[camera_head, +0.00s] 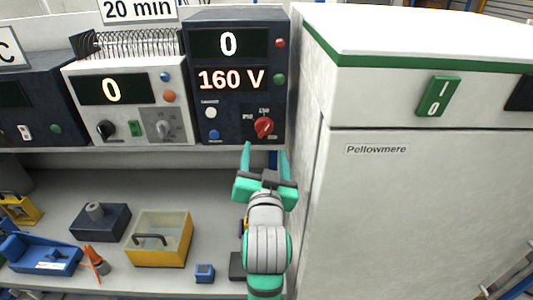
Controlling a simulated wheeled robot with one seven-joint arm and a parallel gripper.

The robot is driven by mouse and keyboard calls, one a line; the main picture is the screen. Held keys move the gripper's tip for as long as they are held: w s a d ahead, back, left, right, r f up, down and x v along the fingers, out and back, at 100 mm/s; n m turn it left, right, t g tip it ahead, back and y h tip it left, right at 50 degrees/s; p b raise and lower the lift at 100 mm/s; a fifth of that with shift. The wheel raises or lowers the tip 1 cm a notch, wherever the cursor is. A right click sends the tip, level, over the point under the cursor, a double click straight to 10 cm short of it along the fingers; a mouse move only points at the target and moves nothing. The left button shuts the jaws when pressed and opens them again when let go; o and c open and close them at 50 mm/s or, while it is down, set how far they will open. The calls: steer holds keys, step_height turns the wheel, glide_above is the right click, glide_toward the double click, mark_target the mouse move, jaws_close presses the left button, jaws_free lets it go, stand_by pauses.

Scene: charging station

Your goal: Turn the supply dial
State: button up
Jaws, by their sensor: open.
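A dark blue supply unit (241,112) stands on the shelf and shows "0" above "160 V". A red dial (264,127) sits at the lower right of its front panel, with small labels around it that are too small to read surely. My gripper (264,151) is open and empty. It points up toward the panel, with its fingertips just below the dial in the picture. I cannot tell how far the fingers are from the panel. The dial is not hidden.
A white unit (128,96) with a grey dial (163,124) stands directly left. A tall white cabinet (420,215) with a green switch (437,96) closes off the right side. Below are a yellow box (159,252), a blue tray (40,262) and several small items on the bench.

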mark_target(264, 131)
stand_by(0.6)
steer(key=w+n, duration=0.1)
steer(key=w, duration=0.2)
steer(key=w+n, duration=0.2)
steer(key=w, duration=0.2)
steer(key=w+n, duration=0.2)
steer(key=w, duration=0.2)
stand_by(0.5)
steer(key=c, duration=1)
steer(key=shift+c, duration=0.2)
